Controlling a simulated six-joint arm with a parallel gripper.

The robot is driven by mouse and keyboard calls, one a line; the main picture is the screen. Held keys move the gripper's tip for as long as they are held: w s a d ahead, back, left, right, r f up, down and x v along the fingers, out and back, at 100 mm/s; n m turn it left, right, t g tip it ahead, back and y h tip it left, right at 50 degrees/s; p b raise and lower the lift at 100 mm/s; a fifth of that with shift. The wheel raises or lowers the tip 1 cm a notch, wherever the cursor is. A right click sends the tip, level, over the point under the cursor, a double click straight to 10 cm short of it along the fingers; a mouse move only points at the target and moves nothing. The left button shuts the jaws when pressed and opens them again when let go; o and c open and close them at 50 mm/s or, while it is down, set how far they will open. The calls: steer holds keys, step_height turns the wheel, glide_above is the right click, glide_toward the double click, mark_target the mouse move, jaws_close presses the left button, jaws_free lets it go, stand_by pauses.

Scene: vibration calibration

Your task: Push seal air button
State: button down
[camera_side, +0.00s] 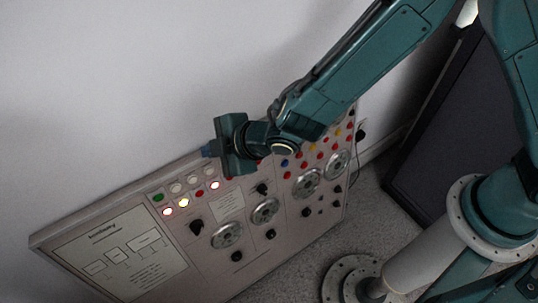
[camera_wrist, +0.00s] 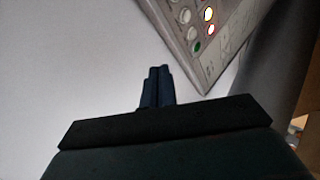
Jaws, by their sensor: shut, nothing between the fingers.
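A light control panel (camera_side: 215,241) leans low against the wall in the side view. Its buttons include a green button (camera_side: 157,197), pale buttons (camera_side: 176,188) and lit red and yellow lamps (camera_side: 183,202). I cannot read which one is the seal air button. My gripper (camera_side: 207,151) is above the panel's upper edge, its fingers pointing left, apart from the buttons. In the wrist view my gripper (camera_wrist: 157,75) is shut and empty against the wall. The green button (camera_wrist: 197,47) and pale buttons (camera_wrist: 185,15) show at the upper right, beyond the fingertips.
The panel also has round dials (camera_side: 265,211), black knobs (camera_side: 196,227) and a printed diagram plate (camera_side: 118,254). More coloured buttons sit at its right, partly behind my arm. A dark cabinet (camera_side: 432,135) stands on the right. The wall space left of my gripper is clear.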

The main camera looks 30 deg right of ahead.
mark_target(176, 189)
steer(key=s+a+f+n+y, duration=0.1)
steer(key=s+a+f+n, duration=0.1)
steer(key=f, duration=0.4)
steer(key=s+a+f+n+y, duration=0.1)
steer(key=s+a+f+n, duration=0.2)
steer(key=s+a+f, duration=0.2)
steer(key=shift+a+f+g+y, duration=0.3)
steer(key=shift+a+f+y, duration=0.15)
steer(key=shift+a, duration=0.4)
steer(key=shift+w, duration=0.15)
steer(key=w+f, duration=0.1)
steer(key=w, duration=0.7)
steer(key=shift+w+f, duration=0.2)
steer(key=shift+f, duration=0.15)
steer(key=shift+w+f, duration=0.15)
steer(key=shift+w, duration=0.7)
stand_by(2.4)
steer(key=shift+s, duration=0.8)
steer(key=shift+s+r, duration=0.1)
steer(key=shift+r, duration=0.1)
